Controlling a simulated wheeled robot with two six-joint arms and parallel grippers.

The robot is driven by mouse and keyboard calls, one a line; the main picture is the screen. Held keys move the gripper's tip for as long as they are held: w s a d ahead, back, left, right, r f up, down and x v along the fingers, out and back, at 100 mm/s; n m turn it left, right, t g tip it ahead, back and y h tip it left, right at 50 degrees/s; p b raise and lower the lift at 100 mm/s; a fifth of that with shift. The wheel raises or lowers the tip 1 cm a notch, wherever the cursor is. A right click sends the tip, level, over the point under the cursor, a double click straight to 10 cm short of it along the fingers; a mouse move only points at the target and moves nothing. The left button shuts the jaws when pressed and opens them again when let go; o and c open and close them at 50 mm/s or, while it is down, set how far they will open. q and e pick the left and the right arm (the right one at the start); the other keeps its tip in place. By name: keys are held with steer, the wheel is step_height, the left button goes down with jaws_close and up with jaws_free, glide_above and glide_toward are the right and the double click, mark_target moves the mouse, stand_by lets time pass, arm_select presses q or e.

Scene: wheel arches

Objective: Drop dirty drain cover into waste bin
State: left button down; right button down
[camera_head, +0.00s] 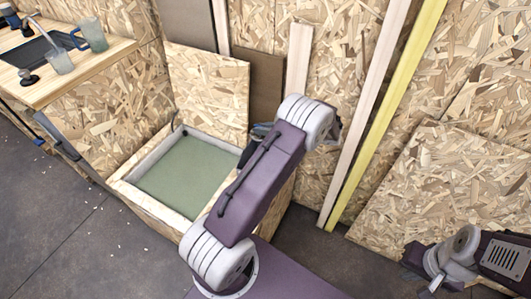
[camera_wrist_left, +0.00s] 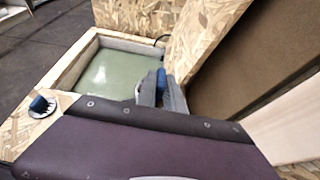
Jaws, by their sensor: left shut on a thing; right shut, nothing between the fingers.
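The waste bin (camera_head: 118,181) is an open wooden box with a pale green floor, left of my left arm. It also shows in the left wrist view (camera_wrist_left: 66,74). My left gripper (camera_head: 258,131) is at the bin's far right corner, partly hidden behind my purple arm. In the left wrist view its grey fingers (camera_wrist_left: 161,90) are shut, with blue between them. The dirty drain cover is too small and hidden to make out clearly there. My right gripper (camera_head: 416,258) is shut and empty at the lower right, far from the bin.
A wooden lid-like panel (camera_head: 212,88) stands behind the bin. A round slotted disc (camera_wrist_left: 43,110) with a blue top shows at the near rim. Planks (camera_head: 372,110) lean right of my arm.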

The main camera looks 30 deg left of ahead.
mark_target(261, 138)
arm_select(q)
steer(key=shift+s+a+r, duration=0.1)
steer(key=shift+a+r, duration=0.15)
steer(key=shift+a, duration=0.3)
step_height(261, 138, down, 6)
steer(key=b, duration=0.6)
steer(key=shift+d+f+b, duration=0.1)
steer(key=shift+f+b, duration=0.05)
steer(key=shift+b, duration=0.15)
steer(key=c, duration=1.4)
jaws_free()
steer(key=shift+o, duration=0.2)
